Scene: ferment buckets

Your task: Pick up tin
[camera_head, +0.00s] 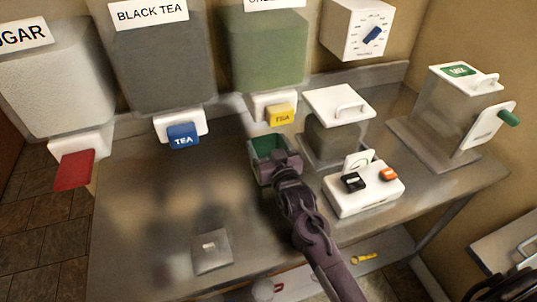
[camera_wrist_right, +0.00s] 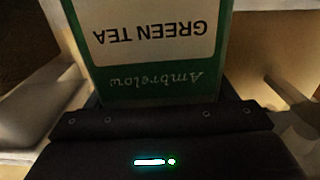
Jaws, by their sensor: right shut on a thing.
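A green tin (camera_head: 266,147) is at the end of my right arm, below the yellow-tabbed dispenser in the head view. In the right wrist view the tin (camera_wrist_right: 150,78) fills the upper middle, its cream label reading "GREEN TEA" upside down above the word "Ambrelow". My right gripper (camera_head: 278,163) is shut on the tin from the near side and partly covers it. I cannot tell whether the tin touches the table. My left gripper is not in view.
A steel table (camera_head: 150,230) carries a lidded box (camera_head: 338,125), a white switch unit (camera_head: 365,193) and a clear-sided machine (camera_head: 455,110) on the right. Dispensers with red (camera_head: 74,168), blue (camera_head: 183,135) and yellow (camera_head: 281,115) tabs hang behind. The left tabletop is mostly clear, with a small square plate (camera_head: 211,251).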

